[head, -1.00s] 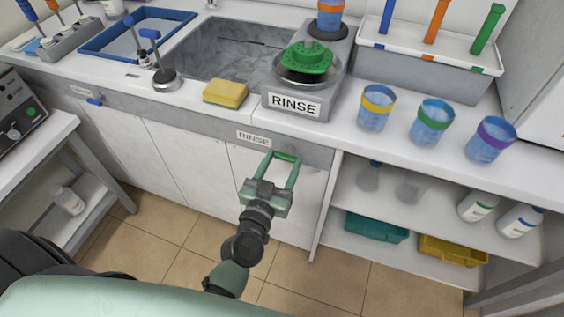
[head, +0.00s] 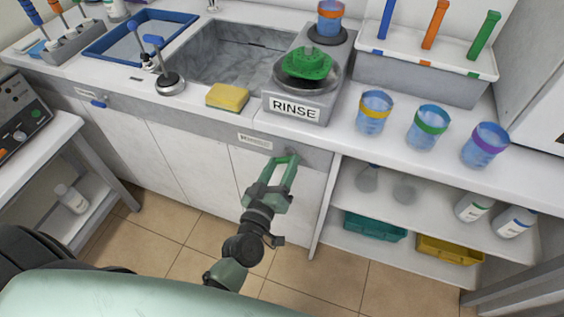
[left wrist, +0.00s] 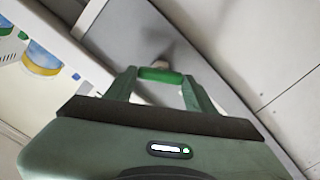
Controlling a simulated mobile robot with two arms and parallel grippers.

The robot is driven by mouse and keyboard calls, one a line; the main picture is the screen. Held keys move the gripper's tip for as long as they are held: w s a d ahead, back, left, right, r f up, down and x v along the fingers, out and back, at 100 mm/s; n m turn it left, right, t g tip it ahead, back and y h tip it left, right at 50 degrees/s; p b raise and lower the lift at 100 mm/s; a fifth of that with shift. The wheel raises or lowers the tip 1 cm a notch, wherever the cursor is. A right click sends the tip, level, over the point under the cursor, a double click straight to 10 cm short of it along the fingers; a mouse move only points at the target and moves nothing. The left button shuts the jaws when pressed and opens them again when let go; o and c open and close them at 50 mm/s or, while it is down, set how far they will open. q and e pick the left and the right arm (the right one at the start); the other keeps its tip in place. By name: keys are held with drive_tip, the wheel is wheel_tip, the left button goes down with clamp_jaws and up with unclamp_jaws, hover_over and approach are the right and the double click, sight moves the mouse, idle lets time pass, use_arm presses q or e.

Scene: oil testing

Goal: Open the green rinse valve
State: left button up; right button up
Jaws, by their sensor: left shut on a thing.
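The green rinse valve handle (left wrist: 160,75) is a short green bar on a grey stem that comes out of the grey front panel. In the head view the handle (head: 284,158) is on the panel under the counter, right of a small label plate (head: 255,140). My left gripper (left wrist: 158,80) is shut on the handle, with one finger at each end of the bar. The gripper also shows in the head view (head: 282,162), where it looks rolled. The rinse station (head: 294,107) is on the counter above, with a green part (head: 306,64) in its bowl. My right gripper is not in view.
A yellow sponge (head: 227,96) lies by the sink (head: 228,58). Blue cups with yellow (head: 373,111), green (head: 428,125) and purple (head: 485,145) bands stand on the counter to the right. Open shelves below hold bottles and bins. Floor in front is clear.

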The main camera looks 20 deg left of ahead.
use_arm(q)
drive_tip(key=n, duration=0.5)
drive_tip(key=shift+a+n+p, duration=0.1)
drive_tip(key=shift+n+p, duration=0.2)
drive_tip(key=shift+p, duration=0.05)
drive_tip(key=n, duration=0.5)
drive_tip(key=shift+f, duration=0.15)
drive_tip(key=shift+n, duration=0.4)
drive_tip(key=o, duration=1.4)
drive_tip(key=shift+s, duration=0.1)
drive_tip(key=s+b, duration=0.1)
drive_tip(key=s, duration=0.6)
drive_tip(key=shift+s+a+b, duration=0.15)
drive_tip(key=shift+s+b, duration=0.15)
drive_tip(key=shift+s, duration=0.05)
drive_tip(key=shift+f, duration=0.1)
